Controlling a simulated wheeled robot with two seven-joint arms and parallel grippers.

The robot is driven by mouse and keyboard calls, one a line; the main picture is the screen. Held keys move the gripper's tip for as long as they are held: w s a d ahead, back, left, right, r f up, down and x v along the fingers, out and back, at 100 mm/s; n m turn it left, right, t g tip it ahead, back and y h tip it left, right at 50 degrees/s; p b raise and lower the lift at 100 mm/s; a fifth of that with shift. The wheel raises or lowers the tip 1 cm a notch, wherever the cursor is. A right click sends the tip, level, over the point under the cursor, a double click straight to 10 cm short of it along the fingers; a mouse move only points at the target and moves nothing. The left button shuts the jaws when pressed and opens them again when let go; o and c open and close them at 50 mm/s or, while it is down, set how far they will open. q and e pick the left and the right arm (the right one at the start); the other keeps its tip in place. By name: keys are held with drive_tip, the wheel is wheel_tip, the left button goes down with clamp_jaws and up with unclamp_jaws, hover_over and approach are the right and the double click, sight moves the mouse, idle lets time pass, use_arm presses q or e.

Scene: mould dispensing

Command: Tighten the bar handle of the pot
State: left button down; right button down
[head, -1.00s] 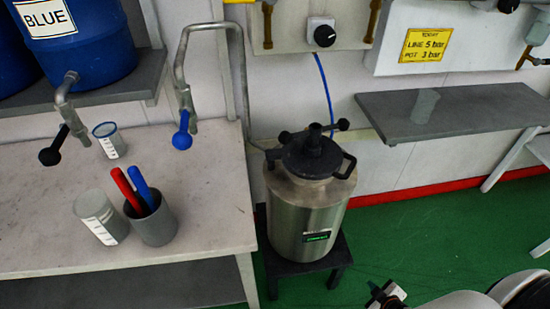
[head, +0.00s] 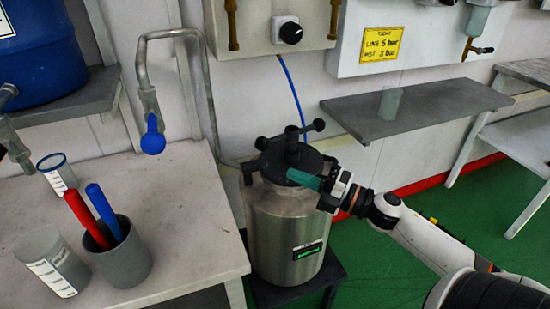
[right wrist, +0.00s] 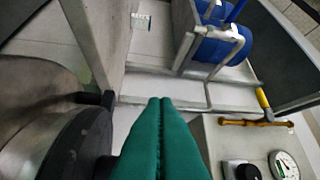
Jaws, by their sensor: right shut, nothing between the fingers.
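The steel pot (head: 288,232) stands upright on a low black stool, with a black lid (head: 272,167) on top. Its black bar handle (head: 292,136) sits above the lid, with a round knob at each visible end. My right gripper (head: 292,175) reaches in from the right, its green fingers shut and empty in front of the lid, below the bar handle. Whether they touch the lid I cannot tell. In the right wrist view the green fingers (right wrist: 160,110) are pressed together beside the dark lid (right wrist: 78,145). My left gripper is out of view.
A pale bench (head: 185,215) stands left of the pot, with a grey cup (head: 120,258) holding a red and a blue stick. A grey shelf (head: 430,105) juts from the wall behind my right arm. A blue hose (head: 290,90) hangs behind the pot. Green floor is open at right.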

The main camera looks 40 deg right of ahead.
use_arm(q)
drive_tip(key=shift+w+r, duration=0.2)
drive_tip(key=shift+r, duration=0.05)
use_arm(e)
drive_tip(key=w+a+r, duration=0.1)
drive_tip(key=w, duration=0.6)
drive_tip(key=shift+w+r, duration=0.15)
drive_tip(key=shift+w, duration=0.1)
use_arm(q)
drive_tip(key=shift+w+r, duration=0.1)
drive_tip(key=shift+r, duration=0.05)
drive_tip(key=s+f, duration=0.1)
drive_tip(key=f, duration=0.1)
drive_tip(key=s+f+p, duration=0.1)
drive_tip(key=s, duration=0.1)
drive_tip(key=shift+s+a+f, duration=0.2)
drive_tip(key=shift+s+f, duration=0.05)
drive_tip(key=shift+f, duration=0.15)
use_arm(e)
drive_tip(key=shift+x, duration=0.95)
drive_tip(key=shift+w+f, duration=0.1)
drive_tip(key=shift+f, duration=0.15)
